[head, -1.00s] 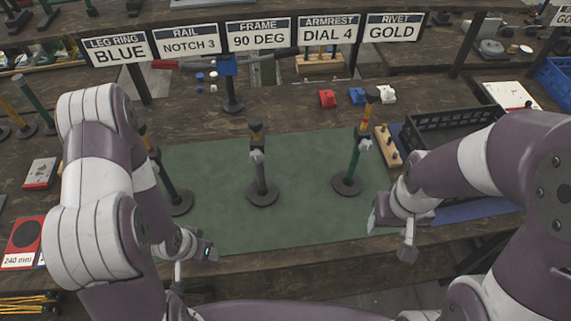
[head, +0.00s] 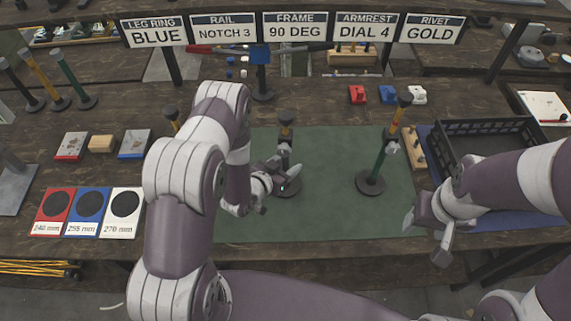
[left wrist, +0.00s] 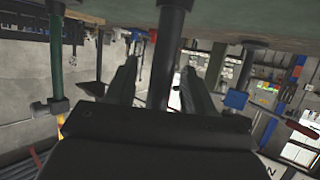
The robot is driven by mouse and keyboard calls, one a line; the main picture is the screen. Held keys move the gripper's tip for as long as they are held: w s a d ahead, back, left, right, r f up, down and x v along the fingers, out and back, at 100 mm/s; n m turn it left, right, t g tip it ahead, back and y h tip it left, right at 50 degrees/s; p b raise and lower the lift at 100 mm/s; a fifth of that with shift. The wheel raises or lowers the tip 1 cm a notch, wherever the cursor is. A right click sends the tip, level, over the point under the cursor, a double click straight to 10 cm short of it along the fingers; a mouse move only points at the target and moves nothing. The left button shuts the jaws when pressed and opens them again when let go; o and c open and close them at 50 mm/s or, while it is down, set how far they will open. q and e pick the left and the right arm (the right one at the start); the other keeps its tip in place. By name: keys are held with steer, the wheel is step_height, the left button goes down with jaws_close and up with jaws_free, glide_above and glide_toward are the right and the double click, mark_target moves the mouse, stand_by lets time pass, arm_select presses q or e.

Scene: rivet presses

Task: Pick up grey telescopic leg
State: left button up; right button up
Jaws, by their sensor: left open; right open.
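In the left wrist view, which looks upside down, the grey leg (left wrist: 161,75) stands between the two spread fingers (left wrist: 155,82); contact cannot be told. A green leg (head: 380,160) stands upright to the right; it also shows in the left wrist view (left wrist: 56,60). My right gripper (head: 425,238) is open and empty over the mat's front right.
Another leg's top (head: 172,116) shows behind my left arm. A black crate (head: 490,130) and a wooden pin block (head: 413,148) are at right. Red, blue and white size cards (head: 88,212) lie at left. Several signs (head: 295,28) hang at the back.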

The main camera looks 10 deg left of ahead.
arm_select(q)
steer(key=shift+x, duration=0.9)
steer(key=shift+s, duration=0.1)
jaws_close()
